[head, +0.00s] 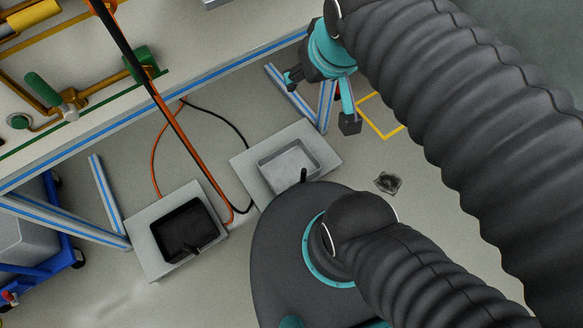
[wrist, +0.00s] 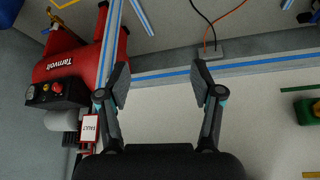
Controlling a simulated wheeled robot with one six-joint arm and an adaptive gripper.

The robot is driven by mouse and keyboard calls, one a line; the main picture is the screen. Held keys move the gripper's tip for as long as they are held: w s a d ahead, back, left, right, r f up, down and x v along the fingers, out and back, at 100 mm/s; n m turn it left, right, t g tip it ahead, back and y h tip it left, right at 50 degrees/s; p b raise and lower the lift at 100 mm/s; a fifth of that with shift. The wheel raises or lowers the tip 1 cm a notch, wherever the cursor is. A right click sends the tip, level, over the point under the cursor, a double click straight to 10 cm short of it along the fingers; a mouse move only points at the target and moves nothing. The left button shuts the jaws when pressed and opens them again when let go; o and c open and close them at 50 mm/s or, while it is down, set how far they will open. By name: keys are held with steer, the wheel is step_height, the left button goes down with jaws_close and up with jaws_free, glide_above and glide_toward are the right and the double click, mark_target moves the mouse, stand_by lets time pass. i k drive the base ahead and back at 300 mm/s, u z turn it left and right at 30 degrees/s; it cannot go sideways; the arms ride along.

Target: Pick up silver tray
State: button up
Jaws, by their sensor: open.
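The silver tray (head: 289,160) is a shallow rectangular pan on a light grey plate on the floor, near the middle of the head view. My arm's dark base hides part of the plate's lower edge. My gripper (head: 321,102) is above and to the right of the tray in the head view, apart from it. In the wrist view my gripper (wrist: 160,83) has its two fingers spread wide with nothing between them. I cannot make out the silver tray in the wrist view.
A black tray (head: 183,231) sits on another grey plate to the left. Orange and black cables (head: 172,118) hang nearby. A bench with blue-striped rails (head: 222,68) crosses the upper left. A dark crumpled piece (head: 388,183) lies on the floor. A red machine (wrist: 75,65) stands left in the wrist view.

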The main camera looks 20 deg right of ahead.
mark_target(292, 164)
steer(key=k, duration=0.5)
steer(key=u, duration=2.6)
steer(key=k, duration=0.5)
steer(key=z, duration=1.05)
